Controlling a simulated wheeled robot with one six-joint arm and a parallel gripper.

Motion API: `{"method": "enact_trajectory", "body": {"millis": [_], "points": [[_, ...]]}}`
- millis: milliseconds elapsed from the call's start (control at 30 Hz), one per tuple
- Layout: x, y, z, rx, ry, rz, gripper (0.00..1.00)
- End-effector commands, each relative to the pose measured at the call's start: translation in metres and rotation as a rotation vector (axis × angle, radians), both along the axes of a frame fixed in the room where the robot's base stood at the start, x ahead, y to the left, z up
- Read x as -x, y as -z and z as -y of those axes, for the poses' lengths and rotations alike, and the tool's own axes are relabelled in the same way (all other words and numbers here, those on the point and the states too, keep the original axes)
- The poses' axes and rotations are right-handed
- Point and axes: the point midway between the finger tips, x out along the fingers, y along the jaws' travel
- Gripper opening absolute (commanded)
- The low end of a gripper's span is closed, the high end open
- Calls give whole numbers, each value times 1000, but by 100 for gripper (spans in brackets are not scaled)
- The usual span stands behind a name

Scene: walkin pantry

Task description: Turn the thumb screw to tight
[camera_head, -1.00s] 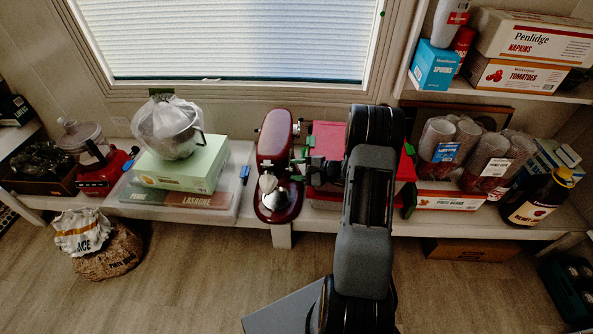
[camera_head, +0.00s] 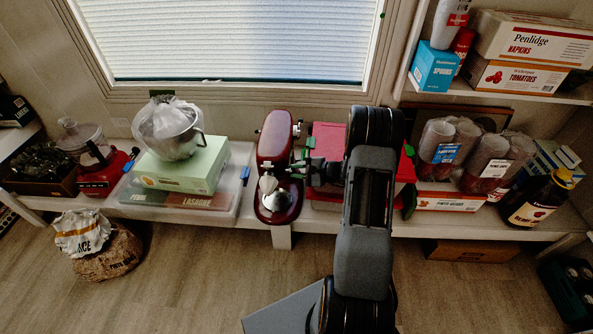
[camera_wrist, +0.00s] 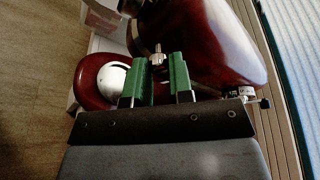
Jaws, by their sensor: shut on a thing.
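The thumb screw (camera_wrist: 157,56) is a small silver knob on the side of a dark red stand mixer (camera_wrist: 205,45). In the head view the mixer (camera_head: 275,150) stands on the low shelf below the window. My gripper (camera_wrist: 158,72) has two green fingers, one on each side of the screw, and is shut on it. In the head view my gripper (camera_head: 303,163) reaches the mixer from the right. The screw is too small and covered there to make out. I cannot tell how far it is turned.
A red box (camera_head: 328,135) is close behind my gripper. A green box (camera_head: 183,168) with a metal bowl (camera_head: 177,145) stands left of the mixer. Bagged cups (camera_head: 437,140) and a dark bottle (camera_head: 535,200) are to the right. The floor in front is mostly clear.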

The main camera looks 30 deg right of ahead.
Motion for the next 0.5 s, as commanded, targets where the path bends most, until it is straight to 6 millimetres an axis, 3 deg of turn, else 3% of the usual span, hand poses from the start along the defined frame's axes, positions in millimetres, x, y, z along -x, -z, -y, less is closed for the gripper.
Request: {"method": "enact_trajectory", "body": {"millis": [500], "points": [[-2, -6, 2, -194, 1, -345, 0]]}}
